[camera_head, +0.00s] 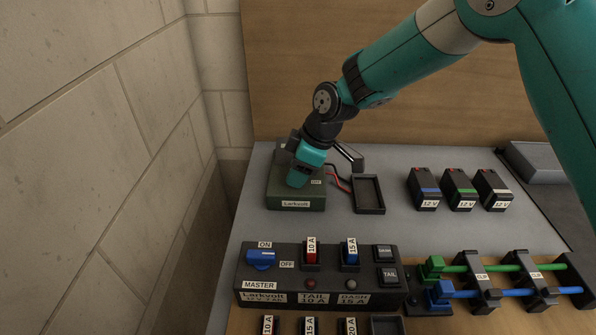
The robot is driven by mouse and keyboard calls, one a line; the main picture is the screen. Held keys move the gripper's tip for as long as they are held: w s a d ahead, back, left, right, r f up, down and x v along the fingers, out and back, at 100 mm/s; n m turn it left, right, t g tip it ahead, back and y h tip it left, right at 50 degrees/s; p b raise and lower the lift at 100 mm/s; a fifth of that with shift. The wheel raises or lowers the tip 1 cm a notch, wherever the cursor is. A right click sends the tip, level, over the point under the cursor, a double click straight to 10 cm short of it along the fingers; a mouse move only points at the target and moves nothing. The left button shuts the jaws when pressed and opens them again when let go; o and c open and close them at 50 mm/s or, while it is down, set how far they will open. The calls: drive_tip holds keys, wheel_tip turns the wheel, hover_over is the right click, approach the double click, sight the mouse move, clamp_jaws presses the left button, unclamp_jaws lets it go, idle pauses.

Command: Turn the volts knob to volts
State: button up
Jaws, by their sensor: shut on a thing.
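A dark green box labelled Larkvolt (296,204) stands on the grey bench top, near the left wall. My gripper (299,181) reaches down onto the top of this box and is shut on the volts knob there. The knob itself is hidden behind the gripper, so I cannot tell where it points. A small white label shows on the box top, right of the gripper, but is too small to read surely.
A black tray (368,194) stands right of the box, with red and black leads close by. Several 12 V blocks (459,191) stand farther right. A MASTER switch panel (318,276) lies in front. The brick wall (100,150) is close on the left.

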drive_tip(key=shift+n+g, duration=0.3)
drive_tip(key=shift+n, duration=0.4)
drive_tip(key=o, duration=0.9)
drive_tip(key=b+v, duration=0.1)
drive_tip(key=v, duration=1.6)
drive_tip(key=shift+r+b, duration=0.2)
drive_tip(key=shift+b, duration=0.2)
